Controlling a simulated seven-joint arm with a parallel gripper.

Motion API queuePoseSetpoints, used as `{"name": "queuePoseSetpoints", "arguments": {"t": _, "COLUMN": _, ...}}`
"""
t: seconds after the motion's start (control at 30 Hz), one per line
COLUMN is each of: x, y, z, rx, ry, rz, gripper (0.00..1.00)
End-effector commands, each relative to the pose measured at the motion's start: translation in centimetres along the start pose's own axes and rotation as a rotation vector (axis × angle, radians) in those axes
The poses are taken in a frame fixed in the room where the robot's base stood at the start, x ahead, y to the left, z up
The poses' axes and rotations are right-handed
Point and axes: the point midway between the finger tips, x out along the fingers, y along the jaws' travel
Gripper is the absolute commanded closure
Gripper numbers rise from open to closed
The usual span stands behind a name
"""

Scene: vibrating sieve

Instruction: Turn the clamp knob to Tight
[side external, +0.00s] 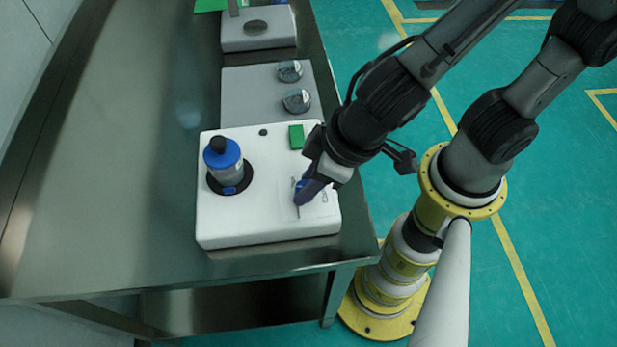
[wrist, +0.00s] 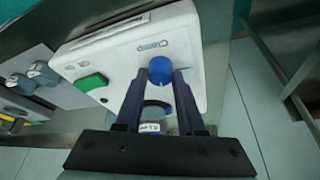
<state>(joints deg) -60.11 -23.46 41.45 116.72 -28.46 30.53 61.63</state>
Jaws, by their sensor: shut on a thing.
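The blue clamp knob (wrist: 160,68) sits on the white sieve unit (wrist: 112,52), beside the printed word "Clamp". My gripper (wrist: 161,76) reaches down over the unit with one finger on each side of the knob, shut on it. In the side external view my gripper (side external: 303,195) is at the right part of the white unit (side external: 240,226) and hides most of the knob. A Tight mark and the knob's pointer direction cannot be made out.
A blue-topped container (side external: 222,160) stands in a black ring on the unit's left side. A green button (side external: 296,136) is near its back edge. Behind is a grey plate (side external: 245,95) with two round clear-topped items. The bench's left side (side external: 110,200) is clear.

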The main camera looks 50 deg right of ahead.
Motion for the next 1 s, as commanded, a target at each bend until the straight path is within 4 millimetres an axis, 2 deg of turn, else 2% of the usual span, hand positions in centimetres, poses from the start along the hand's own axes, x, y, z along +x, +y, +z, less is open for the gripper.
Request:
{"name": "queuePoseSetpoints", "arguments": {"t": 0.43, "x": -0.02, "y": -0.16, "z": 0.03, "rx": 0.205, "ry": -0.001, "rz": 0.083, "gripper": 1.0}}
{"name": "queuePoseSetpoints", "arguments": {"t": 1.0, "x": 0.0, "y": -0.17, "z": 0.08, "rx": 0.234, "ry": -0.003, "rz": 0.095, "gripper": 1.0}}
